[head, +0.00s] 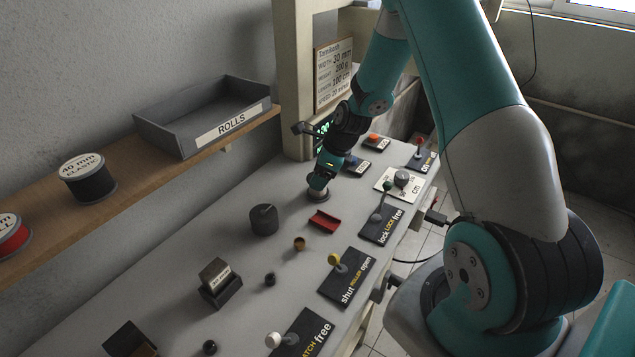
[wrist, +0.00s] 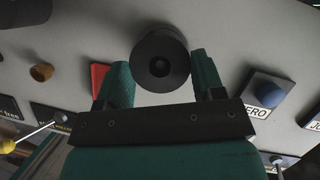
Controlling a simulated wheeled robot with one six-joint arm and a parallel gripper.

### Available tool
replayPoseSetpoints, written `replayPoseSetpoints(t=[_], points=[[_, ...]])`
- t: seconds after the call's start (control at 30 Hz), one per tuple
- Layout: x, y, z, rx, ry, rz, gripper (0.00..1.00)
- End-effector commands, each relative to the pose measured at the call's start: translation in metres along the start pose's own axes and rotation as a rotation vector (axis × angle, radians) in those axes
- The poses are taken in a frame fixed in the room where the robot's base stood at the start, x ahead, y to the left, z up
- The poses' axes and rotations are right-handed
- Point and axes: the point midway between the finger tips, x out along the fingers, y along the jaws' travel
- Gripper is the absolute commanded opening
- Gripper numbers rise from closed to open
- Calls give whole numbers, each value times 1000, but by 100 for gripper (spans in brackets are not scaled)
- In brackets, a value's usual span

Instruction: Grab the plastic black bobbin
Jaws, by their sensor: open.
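The black bobbin (wrist: 161,47) shows in the wrist view as a round dark disc with a hole at its centre. It lies between the green fingertips of my open gripper (wrist: 161,75), with a finger on each side. I cannot tell whether either finger touches it. In the head view my gripper (head: 319,182) is low over the bench, and a round flange (head: 318,195) shows just below it. The fingers hide most of the bobbin there.
A red tray (head: 324,220) and a dark cylinder (head: 264,220) stand close by on the bench (head: 230,255). A brown cup (head: 300,244) is nearer. Lever panels (head: 346,277) line the right edge. The shelf holds a ROLLS tray (head: 207,118) and a black elastic roll (head: 90,183).

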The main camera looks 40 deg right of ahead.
Motion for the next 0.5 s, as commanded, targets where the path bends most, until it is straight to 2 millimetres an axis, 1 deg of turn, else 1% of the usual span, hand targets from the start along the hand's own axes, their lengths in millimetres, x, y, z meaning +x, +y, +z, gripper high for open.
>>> replayPoseSetpoints(t=[0.03,0.13,0.37,0.4,0.5], points=[[6,1,1,-1,1,3,62],[15,0,1,-1,0,0,62],[18,0,0,-1,-1,-1,62],[18,0,0,-1,-1,-1,58],[18,0,0,-1,-1,0,36]])
